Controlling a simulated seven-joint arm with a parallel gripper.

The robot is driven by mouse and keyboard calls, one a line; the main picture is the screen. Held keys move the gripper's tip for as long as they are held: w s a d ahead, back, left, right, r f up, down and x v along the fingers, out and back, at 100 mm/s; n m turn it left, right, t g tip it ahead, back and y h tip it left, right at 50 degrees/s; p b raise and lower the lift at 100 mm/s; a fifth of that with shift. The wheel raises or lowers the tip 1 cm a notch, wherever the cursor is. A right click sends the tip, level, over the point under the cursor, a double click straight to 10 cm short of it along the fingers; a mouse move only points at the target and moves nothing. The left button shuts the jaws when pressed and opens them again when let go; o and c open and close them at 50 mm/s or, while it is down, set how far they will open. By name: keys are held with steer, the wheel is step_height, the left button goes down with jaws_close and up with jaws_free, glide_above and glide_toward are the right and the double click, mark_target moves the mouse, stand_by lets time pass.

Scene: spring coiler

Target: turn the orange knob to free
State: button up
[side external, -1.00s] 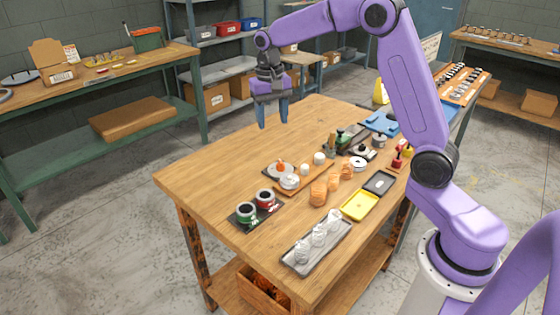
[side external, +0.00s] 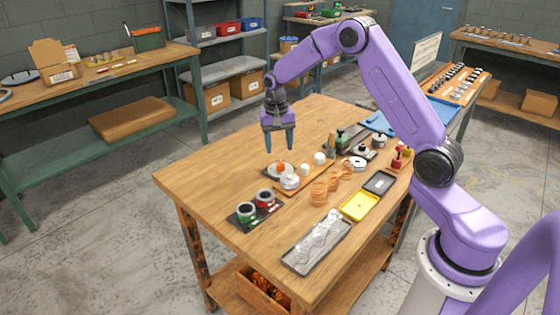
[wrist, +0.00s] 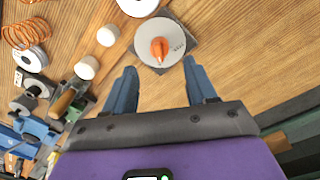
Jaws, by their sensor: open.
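The orange knob (wrist: 159,48) sits at the centre of a round light-grey dial with small dark lettering, on a darker square plate (wrist: 188,42) on the wooden table. It also shows in the side view (side external: 280,165), small and partly behind a white spool. In the wrist view the knob has a pointed shape; the lettering is too small to read. My gripper (side external: 281,150) is above the table near the knob, its blue fingers pointing down. In the wrist view my gripper (wrist: 157,82) is open and empty, with its fingers apart and the knob beyond their tips.
White cylinders (wrist: 108,35) stand close beside the dial. The table's left part (side external: 215,165) is clear.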

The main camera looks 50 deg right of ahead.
mark_target(280, 161)
step_height(280, 161, down, 6)
steer(key=shift+s+d+f, duration=0.1)
steer(key=shift+d+f, duration=0.05)
steer(key=shift+f, duration=0.1)
jaws_close()
